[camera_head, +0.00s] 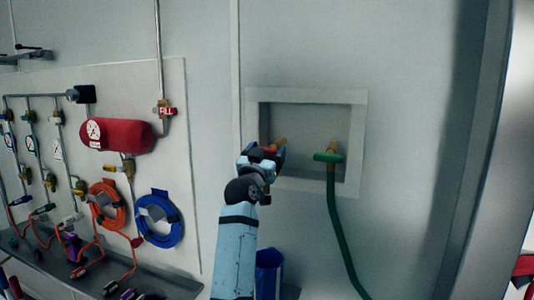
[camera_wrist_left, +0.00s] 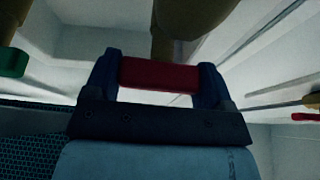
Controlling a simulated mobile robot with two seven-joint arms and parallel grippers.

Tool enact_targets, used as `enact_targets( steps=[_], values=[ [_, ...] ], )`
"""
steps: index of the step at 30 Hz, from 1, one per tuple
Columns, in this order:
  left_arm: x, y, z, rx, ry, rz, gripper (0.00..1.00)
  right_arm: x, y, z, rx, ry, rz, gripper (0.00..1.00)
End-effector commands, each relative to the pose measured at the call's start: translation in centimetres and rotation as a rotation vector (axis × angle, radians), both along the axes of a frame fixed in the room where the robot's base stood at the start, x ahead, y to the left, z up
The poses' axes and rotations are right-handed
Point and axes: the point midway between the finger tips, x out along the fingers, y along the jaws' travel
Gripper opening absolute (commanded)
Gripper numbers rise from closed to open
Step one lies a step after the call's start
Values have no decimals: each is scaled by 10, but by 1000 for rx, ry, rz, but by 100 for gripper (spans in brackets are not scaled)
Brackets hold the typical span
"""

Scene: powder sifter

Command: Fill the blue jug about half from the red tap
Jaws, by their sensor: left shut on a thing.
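My left gripper (camera_head: 264,155) is at the left tap in the wall recess. In the left wrist view its two dark fingers are closed on the red tap handle (camera_wrist_left: 158,76), one at each end. The brass tap body (camera_head: 280,143) shows just beyond the fingers; it is also at the top of the wrist view (camera_wrist_left: 188,22). The blue jug (camera_head: 268,272) stands low, below the recess, partly hidden by my left arm. Its inside and any water stream cannot be made out. My right gripper is out of view.
A green-handled tap (camera_head: 329,157) with a green hose (camera_head: 341,235) is right of the red one. The recess has a pale frame (camera_head: 357,140). On the left wall hang a red tank (camera_head: 122,135), an orange coil (camera_head: 107,205) and a blue coil (camera_head: 160,219) above a bench (camera_head: 165,283).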

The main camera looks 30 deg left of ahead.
Motion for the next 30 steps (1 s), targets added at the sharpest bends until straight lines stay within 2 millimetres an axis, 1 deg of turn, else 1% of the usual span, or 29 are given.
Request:
enact_targets(
  steps=[8,18,24,30],
  values=[
    [0,1,-1,198,47,3,53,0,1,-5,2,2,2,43],
    [0,0,1,450,109,1,53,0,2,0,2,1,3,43],
    [0,0,1,552,132,1,53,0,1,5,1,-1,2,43],
    [0,-1,0,607,146,1,53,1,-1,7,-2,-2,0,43]
  ],
)
